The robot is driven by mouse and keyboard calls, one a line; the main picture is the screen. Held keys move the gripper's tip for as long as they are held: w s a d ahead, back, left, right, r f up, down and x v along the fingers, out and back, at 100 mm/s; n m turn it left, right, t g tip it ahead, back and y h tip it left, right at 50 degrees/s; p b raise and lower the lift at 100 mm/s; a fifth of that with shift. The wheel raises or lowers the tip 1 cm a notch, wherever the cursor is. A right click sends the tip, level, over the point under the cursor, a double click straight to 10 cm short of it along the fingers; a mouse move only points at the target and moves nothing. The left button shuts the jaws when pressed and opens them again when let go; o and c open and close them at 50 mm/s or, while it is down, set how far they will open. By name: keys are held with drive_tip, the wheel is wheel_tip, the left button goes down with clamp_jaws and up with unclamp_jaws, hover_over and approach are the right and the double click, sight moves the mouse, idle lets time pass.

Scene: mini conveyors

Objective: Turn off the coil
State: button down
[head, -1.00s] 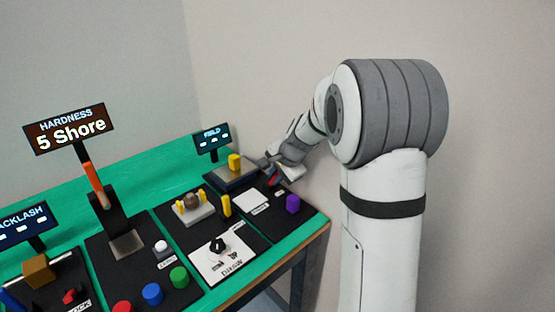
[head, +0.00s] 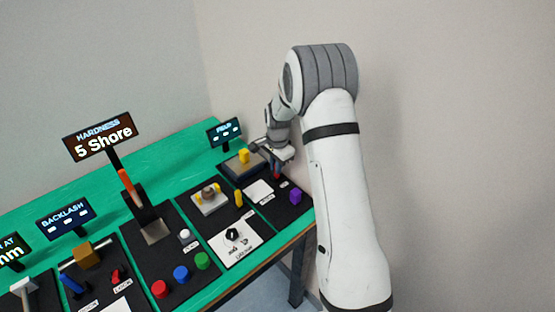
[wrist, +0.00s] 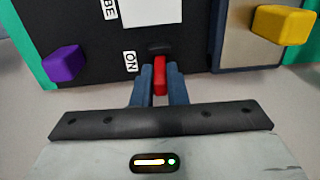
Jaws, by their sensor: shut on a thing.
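A small red switch lever (wrist: 160,76) stands on the black panel, with an "ON" label (wrist: 130,62) to its left in the wrist view. In the head view the red lever (head: 277,174) shows only in part, under my gripper (head: 275,162) at the far right station. My gripper (wrist: 158,82) is shut on the red lever, with one blue finger on each side of it. The station's FIELD display (head: 224,132) is lit, with text too small to read beyond its title.
A purple block (head: 295,197) stands near the lever; it also shows in the wrist view (wrist: 65,63). A yellow block (head: 244,156) sits on a plate on the other side. Several other stations fill the green table (head: 160,145) to the left.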

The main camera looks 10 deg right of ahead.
drive_tip(key=shift+w+a+g+h+p, duration=0.2)
drive_tip(key=shift+g+h+p, duration=0.1)
drive_tip(key=shift+g+p, duration=0.15)
drive_tip(key=c, duration=1.4)
unclamp_jaws()
drive_tip(key=shift+c, duration=0.2)
drive_tip(key=shift+r, duration=0.1)
wheel_tip(320, 180, up, 8)
drive_tip(key=shift+w+f+b, duration=0.1)
drive_tip(key=shift+f+b, duration=0.1)
drive_tip(key=shift+b, duration=0.5)
